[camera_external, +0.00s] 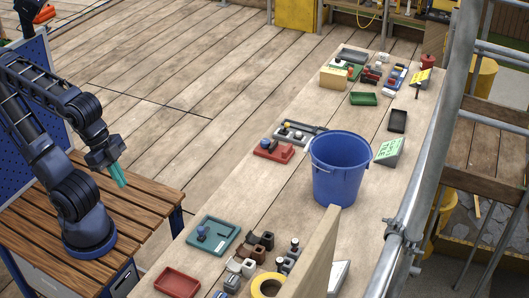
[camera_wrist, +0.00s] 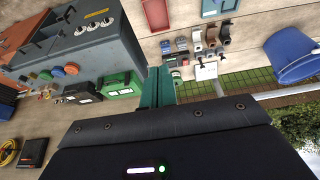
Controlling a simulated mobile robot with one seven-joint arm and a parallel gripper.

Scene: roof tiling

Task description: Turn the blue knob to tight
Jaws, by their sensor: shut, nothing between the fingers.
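A small blue knob-like part (camera_external: 202,232) stands on a teal tray-like plate (camera_external: 222,243) at the near left of the long plank surface. It is too small to read any marking or how far it is turned. My gripper (camera_external: 118,175), with teal fingers, hangs over the slatted bench, to the left of and apart from the plate. In the wrist view the fingers (camera_wrist: 158,88) are together with nothing held. A blue and red item shows at the top of that view; I cannot tell whether it includes the knob.
A blue bucket (camera_external: 340,170) stands mid-surface. A red block with a dark knob (camera_external: 273,150) is left of it. A red tray (camera_external: 177,283), brown and grey blocks (camera_external: 247,265) and a yellow ring (camera_external: 267,286) lie near the front. A metal railing (camera_external: 440,150) runs along the right.

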